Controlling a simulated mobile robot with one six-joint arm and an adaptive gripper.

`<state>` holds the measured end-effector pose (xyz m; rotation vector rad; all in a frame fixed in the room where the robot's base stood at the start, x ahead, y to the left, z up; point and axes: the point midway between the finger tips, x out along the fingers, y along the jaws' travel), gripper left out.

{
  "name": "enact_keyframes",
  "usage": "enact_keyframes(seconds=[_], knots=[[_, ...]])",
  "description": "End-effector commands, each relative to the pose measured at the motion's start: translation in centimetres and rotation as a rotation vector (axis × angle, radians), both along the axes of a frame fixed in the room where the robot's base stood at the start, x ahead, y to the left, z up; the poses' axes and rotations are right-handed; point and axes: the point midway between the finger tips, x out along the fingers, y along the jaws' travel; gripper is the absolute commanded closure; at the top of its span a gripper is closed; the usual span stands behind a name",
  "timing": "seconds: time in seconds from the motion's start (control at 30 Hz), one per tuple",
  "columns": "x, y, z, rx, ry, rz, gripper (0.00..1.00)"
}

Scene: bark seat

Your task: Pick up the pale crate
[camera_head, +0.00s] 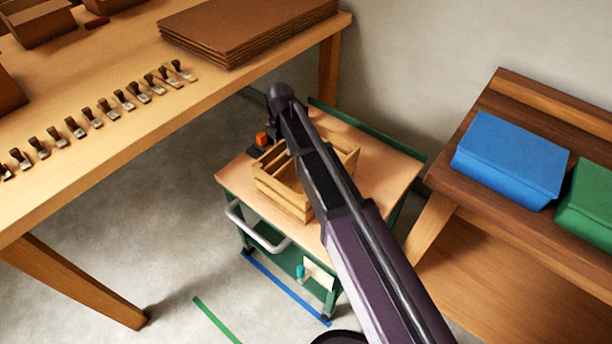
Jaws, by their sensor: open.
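The pale crate (282,200) is a slatted wooden box standing upright on the top of a small green cart (375,147). My dark arm crosses the picture from the lower right and passes in front of the crate, hiding its middle and part of its right side. The crate's left part and its far right corner show. The inside that I can see looks empty. The far end of my arm is a rounded joint above and beyond the crate. I cannot make out my gripper's fingers.
A small orange and black object (262,140) is by the crate's far left corner. The cart has a grey handle (254,230). A workbench (120,60) with a row of stamps and cardboard stands left; a wooden bench (520,90) with blue and green boxes stands right.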

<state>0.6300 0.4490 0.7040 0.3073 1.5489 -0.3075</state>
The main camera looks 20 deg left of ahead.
Motion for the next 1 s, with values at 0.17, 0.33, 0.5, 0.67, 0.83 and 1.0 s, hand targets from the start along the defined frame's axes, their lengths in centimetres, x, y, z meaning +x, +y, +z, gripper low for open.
enact_keyframes(seconds=[0.17,0.33,0.5,0.67,0.83,1.0], knots=[[0.02,-0.03,-0.04,0.0,0.0,0.0,0.46],[0.03,-0.04,-0.03,0.0,0.0,-0.001,0.46],[0.04,-0.06,-0.03,0.0,0.0,-0.001,0.46],[0.05,-0.07,-0.03,0.0,0.0,-0.001,0.7],[0.05,-0.08,-0.04,0.0,0.0,-0.001,1.0],[0.05,-0.11,-0.02,-0.001,0.0,-0.001,1.0]])
